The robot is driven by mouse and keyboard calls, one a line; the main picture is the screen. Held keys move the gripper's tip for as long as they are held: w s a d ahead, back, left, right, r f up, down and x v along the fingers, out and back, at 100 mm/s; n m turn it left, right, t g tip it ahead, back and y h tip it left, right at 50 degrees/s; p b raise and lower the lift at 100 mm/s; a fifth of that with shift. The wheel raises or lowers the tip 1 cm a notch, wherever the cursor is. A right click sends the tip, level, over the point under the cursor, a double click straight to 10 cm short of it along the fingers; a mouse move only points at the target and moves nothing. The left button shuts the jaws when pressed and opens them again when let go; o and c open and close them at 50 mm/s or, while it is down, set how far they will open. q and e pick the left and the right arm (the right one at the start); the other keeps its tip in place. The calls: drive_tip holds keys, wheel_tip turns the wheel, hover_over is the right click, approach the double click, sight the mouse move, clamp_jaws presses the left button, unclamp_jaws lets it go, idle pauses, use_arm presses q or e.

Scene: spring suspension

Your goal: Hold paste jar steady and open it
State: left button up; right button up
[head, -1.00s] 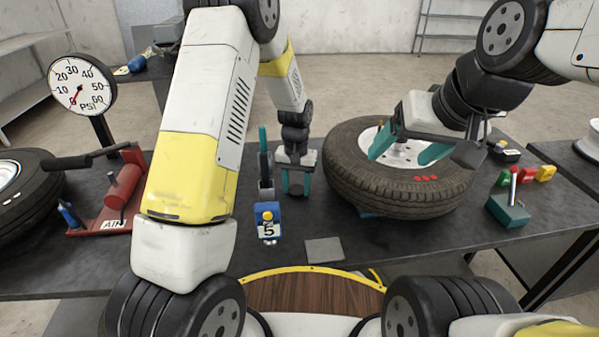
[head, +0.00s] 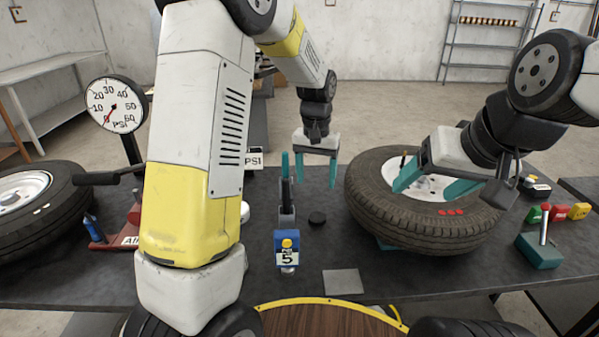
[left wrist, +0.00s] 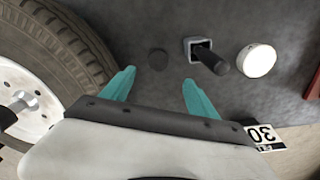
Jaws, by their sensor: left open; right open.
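A white round thing, apparently the paste jar (left wrist: 256,61), stands on the table; in the head view only its edge (head: 244,211) shows beside my left arm. A flat dark disc (head: 317,218), perhaps its lid, lies on the table to the right; it also shows in the left wrist view (left wrist: 157,59). My left gripper (head: 318,182) is open and empty above and beyond the disc; its teal fingers (left wrist: 160,76) show in the left wrist view. My right gripper (head: 422,194) is open over the flat-lying tire (head: 425,232), apart from the jar.
A grey holder (head: 286,215) with an upright tool stands between jar and disc. A pressure gauge (head: 116,104) and another tire (head: 35,205) are left. A teal block (head: 540,250) is right.

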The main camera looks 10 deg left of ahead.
use_arm(q)
drive_tip(key=s+a+r+t+h, duration=0.2)
drive_tip(key=s+a+r, duration=0.3)
drive_tip(key=s+r, duration=0.55)
drive_tip(key=s+a+r+t, duration=0.1)
drive_tip(key=s+r+t, duration=0.1)
drive_tip(key=s, duration=0.4)
drive_tip(key=s+a+r+n+t, duration=0.1)
drive_tip(key=s+a+r+t, duration=0.1)
drive_tip(key=s, duration=0.5)
drive_tip(key=shift+r, duration=0.4)
